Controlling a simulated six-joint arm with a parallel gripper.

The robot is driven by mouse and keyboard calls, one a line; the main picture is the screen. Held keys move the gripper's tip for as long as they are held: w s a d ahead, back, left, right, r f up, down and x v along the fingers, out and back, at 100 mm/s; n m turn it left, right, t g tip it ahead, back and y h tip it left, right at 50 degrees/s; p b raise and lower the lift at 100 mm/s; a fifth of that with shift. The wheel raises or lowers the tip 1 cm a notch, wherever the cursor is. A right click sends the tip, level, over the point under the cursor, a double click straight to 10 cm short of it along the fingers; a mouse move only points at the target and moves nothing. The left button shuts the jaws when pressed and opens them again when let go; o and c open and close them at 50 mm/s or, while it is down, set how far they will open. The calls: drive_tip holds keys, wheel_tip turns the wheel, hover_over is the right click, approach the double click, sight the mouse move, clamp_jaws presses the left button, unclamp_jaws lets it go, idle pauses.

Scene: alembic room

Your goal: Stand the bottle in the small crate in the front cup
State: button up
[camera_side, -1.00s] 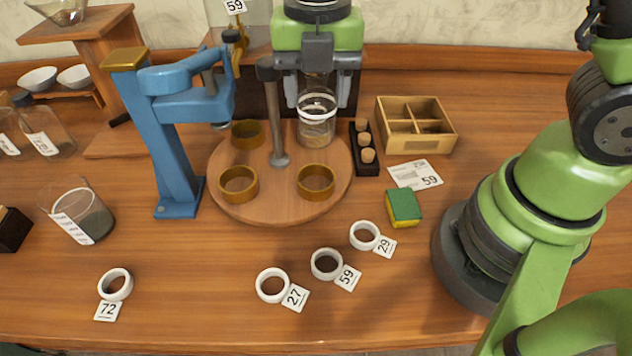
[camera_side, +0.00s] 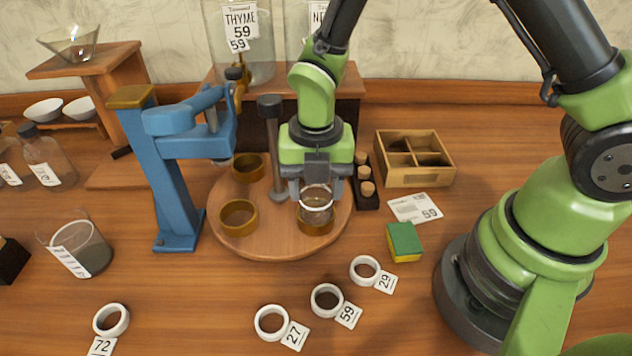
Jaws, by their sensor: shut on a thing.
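The bottle (camera_side: 317,206) is clear glass with a pale ring around it. My gripper (camera_side: 316,190) is shut on it and holds it roughly upright. The bottle is at the right-hand front brass cup (camera_side: 316,229) of the round wooden turntable (camera_side: 276,238). Its lower end overlaps the cup opening; I cannot tell whether it rests on the cup's floor. Another brass cup (camera_side: 238,217) stands at front left and one (camera_side: 247,167) behind it, both looking empty. The small wooden crate (camera_side: 414,178), divided into compartments, stands to the right, with no bottle visible in it.
A post (camera_side: 273,150) rises from the turntable just left of my gripper. A blue press (camera_side: 172,180) stands at left. A dark rack of corks (camera_side: 367,190) lies close on the right. A sponge (camera_side: 404,242) and white rings (camera_side: 327,301) lie in front, with bare table between.

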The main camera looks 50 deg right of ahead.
drive_tip(key=shift+f, duration=0.1)
drive_tip(key=o, duration=1)
drive_tip(key=shift+c, duration=0.2)
wheel_tip(320, 180, up, 12)
drive_tip(key=s+d+r+m+t, duration=0.2)
drive_tip(key=s+r+m, duration=0.1)
drive_tip(key=m, duration=0.7)
drive_tip(key=s+d+r+m+t+y, duration=0.1)
drive_tip(key=s+r+m, duration=0.3)
drive_tip(key=m, duration=0.6)
drive_tip(key=s+d+r+m+t+y, duration=0.1)
drive_tip(key=s+r+m+t, duration=0.3)
drive_tip(key=m, duration=0.7)
drive_tip(key=shift+s+d+r, duration=0.15)
drive_tip(key=shift+s+d, duration=0.75)
drive_tip(key=shift+s, duration=0.35)
